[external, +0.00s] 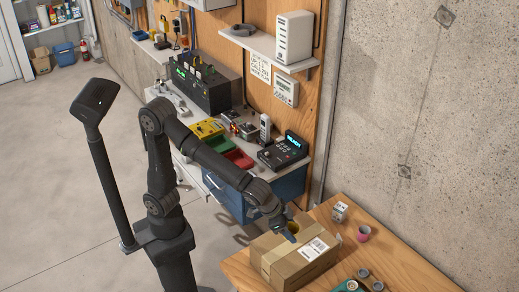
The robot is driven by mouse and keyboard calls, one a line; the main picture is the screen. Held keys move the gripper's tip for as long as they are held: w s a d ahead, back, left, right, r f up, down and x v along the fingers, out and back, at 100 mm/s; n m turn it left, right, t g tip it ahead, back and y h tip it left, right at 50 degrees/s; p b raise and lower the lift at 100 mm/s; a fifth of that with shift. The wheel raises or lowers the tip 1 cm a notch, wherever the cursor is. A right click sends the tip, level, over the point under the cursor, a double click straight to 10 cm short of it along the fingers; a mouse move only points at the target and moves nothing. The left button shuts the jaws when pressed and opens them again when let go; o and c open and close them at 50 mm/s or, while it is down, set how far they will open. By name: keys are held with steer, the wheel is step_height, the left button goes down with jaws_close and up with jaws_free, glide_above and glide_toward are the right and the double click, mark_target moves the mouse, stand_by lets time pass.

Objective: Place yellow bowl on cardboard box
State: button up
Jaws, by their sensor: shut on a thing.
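A cardboard box (283,270) with a white label stands closed on the wooden table. My gripper (289,233) reaches down over the far part of the box's top. It is shut on the rim of the yellow bowl (294,226), of which only a small yellow part shows beside the fingers. The rest of the bowl is hidden by the gripper or too small to make out. I cannot tell whether the bowl touches the box top or hangs just above it.
On the wooden table (404,270), a pink cup (363,233) and a small white box (340,211) stand right of the cardboard box. Small round items and a green object (348,286) lie nearer the front. A workbench with trays and devices stands behind, against the wall.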

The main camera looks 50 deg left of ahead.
mark_target(292, 231)
steer(key=w+f, duration=0.1)
steer(key=w, duration=0.2)
steer(key=shift+f, duration=2.4)
steer(key=o, duration=1)
steer(key=shift+f, duration=0.15)
steer(key=shift+s+a+r, duration=0.1)
steer(key=shift+r, duration=0.35)
steer(key=v, duration=1.1)
steer(key=shift+s+a+r, duration=0.1)
steer(key=shift+r, duration=0.1)
steer(key=shift+f, duration=0.1)
